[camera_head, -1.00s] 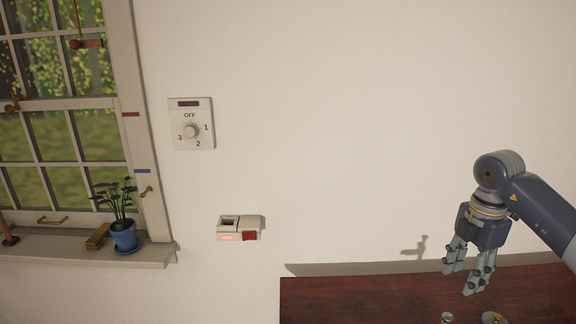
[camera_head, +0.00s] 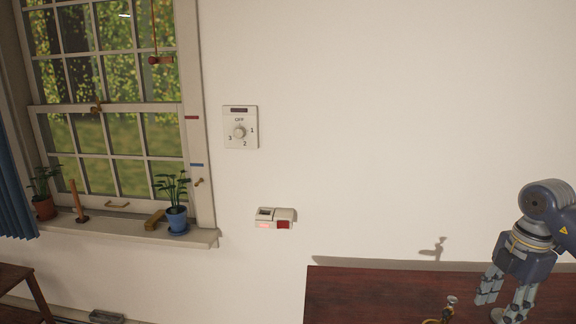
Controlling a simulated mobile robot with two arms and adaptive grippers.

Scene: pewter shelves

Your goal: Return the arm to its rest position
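My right gripper (camera_head: 507,296) hangs at the lower right of the head view, on an arm that comes in from the right edge. Its fingers point down over the dark red tabletop (camera_head: 370,287). The fingers are spread apart, and I see nothing held between them. A small round pale object (camera_head: 497,315) shows on the table just below the fingers; I cannot tell whether they touch. My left gripper is not in view.
A small brass item (camera_head: 440,317) stands on the table left of the gripper. The wall holds a dial (camera_head: 239,132) and a small box with a red button (camera_head: 283,224). Potted plants (camera_head: 176,219) stand on the windowsill at left. A wooden stool or chair (camera_head: 22,285) is at lower left.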

